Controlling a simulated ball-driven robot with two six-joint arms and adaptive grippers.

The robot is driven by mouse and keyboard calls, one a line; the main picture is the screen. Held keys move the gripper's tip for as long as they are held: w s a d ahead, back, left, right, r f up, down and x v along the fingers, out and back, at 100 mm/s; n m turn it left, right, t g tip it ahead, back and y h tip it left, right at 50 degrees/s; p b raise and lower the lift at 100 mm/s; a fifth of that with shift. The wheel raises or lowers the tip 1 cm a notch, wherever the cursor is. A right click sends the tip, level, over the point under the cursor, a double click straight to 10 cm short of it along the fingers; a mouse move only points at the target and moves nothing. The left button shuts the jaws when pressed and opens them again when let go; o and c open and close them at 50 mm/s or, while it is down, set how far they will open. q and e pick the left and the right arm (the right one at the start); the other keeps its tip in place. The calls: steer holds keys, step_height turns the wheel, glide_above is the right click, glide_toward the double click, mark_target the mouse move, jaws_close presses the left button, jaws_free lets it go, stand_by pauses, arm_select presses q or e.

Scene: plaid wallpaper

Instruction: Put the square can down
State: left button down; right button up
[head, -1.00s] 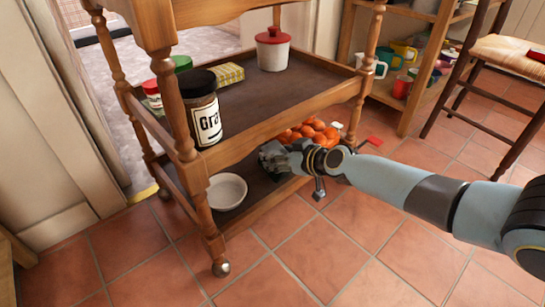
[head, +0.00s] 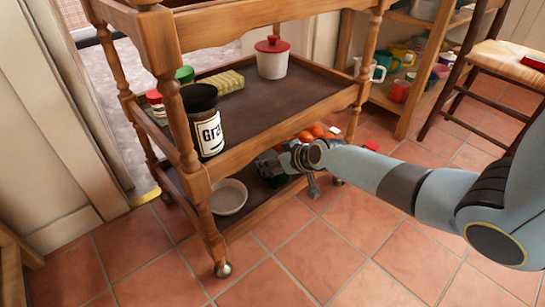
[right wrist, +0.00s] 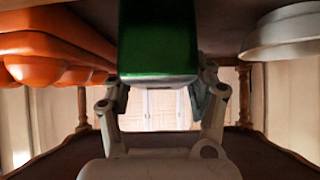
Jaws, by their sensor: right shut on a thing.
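My right gripper (head: 268,163) reaches in between the lower and middle shelves of the wooden trolley, over the lower shelf. In the right wrist view its two fingers (right wrist: 160,90) are shut on a green square can (right wrist: 158,40), one finger on each side. The can runs out of the top of that view, so I cannot tell whether it touches the shelf. My left gripper is not in view.
A white bowl (head: 229,196) stands on the lower shelf, left of the gripper. The middle shelf (head: 262,95) overhead carries a dark-lidded jar (head: 206,128) and a red-lidded pot (head: 272,62).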

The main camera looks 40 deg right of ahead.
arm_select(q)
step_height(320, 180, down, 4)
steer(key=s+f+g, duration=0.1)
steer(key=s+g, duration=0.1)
arm_select(e)
steer(key=shift+w+r+g+p, duration=0.3)
steer(key=shift+w+r+g, duration=0.1)
steer(key=shift+w, duration=0.2)
steer(key=shift+s+f+b, duration=0.1)
steer(key=shift+f+b, duration=0.4)
steer(key=shift+f, duration=0.05)
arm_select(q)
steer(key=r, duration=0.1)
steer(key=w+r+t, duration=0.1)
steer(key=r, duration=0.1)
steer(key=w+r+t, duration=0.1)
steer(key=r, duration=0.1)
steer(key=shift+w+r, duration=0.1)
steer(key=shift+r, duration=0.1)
arm_select(e)
steer(key=shift+r, duration=0.1)
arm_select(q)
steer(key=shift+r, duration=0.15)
arm_select(e)
steer(key=o, duration=1.6)
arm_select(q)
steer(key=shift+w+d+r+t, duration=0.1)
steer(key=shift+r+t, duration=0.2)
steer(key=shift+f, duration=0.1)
